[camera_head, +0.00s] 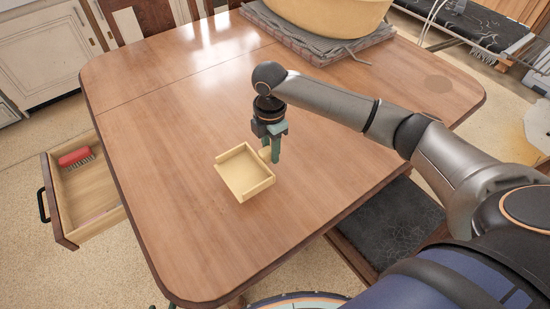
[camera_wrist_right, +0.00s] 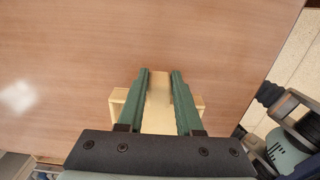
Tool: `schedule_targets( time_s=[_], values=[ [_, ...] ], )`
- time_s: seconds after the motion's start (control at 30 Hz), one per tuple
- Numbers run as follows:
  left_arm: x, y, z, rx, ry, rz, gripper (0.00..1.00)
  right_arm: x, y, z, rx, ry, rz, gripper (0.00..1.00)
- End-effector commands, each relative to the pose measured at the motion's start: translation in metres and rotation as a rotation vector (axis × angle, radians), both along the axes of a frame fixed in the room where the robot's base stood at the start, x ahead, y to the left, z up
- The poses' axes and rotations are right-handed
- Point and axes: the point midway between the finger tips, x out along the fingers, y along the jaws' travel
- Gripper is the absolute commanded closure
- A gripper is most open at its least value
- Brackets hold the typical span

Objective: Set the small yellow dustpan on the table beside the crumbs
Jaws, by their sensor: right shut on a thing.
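The small yellow dustpan (camera_head: 244,172) is on or just above the wooden table, left of the middle; any gap beneath it is hard to tell. My right gripper (camera_head: 270,156) points down at its right back edge, shut on its handle. In the right wrist view the pale handle (camera_wrist_right: 159,98) lies between the green fingers of my right gripper (camera_wrist_right: 162,75), with the pan partly hidden behind them. A faint darker round patch (camera_head: 437,83) at the table's far right may be the crumbs. My left gripper is not in view.
An open drawer (camera_head: 88,190) at the left holds a red brush (camera_head: 75,157). A large yellow basin (camera_head: 325,12) stands on a grey folded cloth (camera_head: 310,40) at the table's back. A dark chair seat (camera_head: 390,228) is by the near right edge. Much of the table (camera_head: 165,120) is bare.

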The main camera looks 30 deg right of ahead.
Motion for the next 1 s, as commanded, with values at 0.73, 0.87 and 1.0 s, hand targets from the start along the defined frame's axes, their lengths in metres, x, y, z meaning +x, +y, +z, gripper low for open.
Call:
schedule_targets(
  time_s=[0.73, 0.87, 1.0],
  values=[
    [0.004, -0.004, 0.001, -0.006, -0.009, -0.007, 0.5, -0.002, -0.012, -0.046, -0.002, 0.001, -0.002, 0.59],
    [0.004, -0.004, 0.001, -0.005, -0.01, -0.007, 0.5, -0.002, -0.012, -0.046, -0.002, 0.002, -0.002, 0.44],
    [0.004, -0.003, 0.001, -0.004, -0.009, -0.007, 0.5, -0.002, -0.011, -0.046, -0.002, 0.001, -0.002, 0.36]
  ],
)
